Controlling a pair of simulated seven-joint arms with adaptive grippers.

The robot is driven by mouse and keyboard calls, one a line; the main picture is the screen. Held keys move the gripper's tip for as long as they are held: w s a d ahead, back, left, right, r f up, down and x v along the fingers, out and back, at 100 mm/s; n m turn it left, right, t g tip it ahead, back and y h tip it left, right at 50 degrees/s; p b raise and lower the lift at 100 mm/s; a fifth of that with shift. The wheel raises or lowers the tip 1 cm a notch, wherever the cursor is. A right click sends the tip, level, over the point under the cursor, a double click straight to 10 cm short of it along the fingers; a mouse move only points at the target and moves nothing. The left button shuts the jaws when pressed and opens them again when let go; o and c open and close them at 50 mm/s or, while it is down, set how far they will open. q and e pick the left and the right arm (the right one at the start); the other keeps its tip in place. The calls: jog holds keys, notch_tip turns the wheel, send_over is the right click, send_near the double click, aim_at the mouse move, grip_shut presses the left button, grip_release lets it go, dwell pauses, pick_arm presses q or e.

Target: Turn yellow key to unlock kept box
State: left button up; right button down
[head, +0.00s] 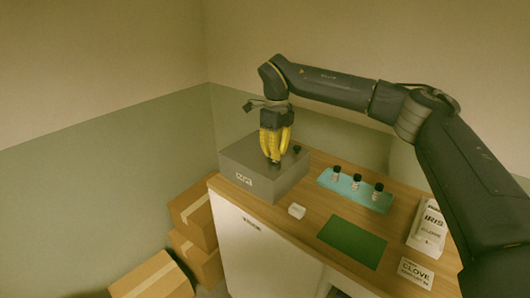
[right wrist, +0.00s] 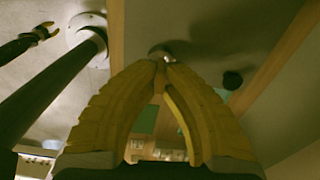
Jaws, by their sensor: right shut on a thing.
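The kept box is a grey box (head: 236,160) with a small white label (head: 244,179) on its front, standing at the left end of the wooden counter. My right gripper (head: 274,158), with yellow fingers, points down at the box top. Its fingertips are shut together on a small piece at a round metal fitting (right wrist: 160,50) in the right wrist view. The fingers hide most of this piece, the key, so its turn angle cannot be told.
A black knob (head: 297,149) stands on the box top. Cardboard boxes (head: 196,212) stand on the floor at left.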

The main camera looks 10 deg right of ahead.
dwell(0.3)
jog(key=m, duration=0.4)
jog(key=shift+m, duration=0.3)
jog(key=m, duration=0.8)
jog(key=shift+m, duration=0.3)
jog(key=m, duration=0.5)
jog(key=c, duration=1.5)
grip_release()
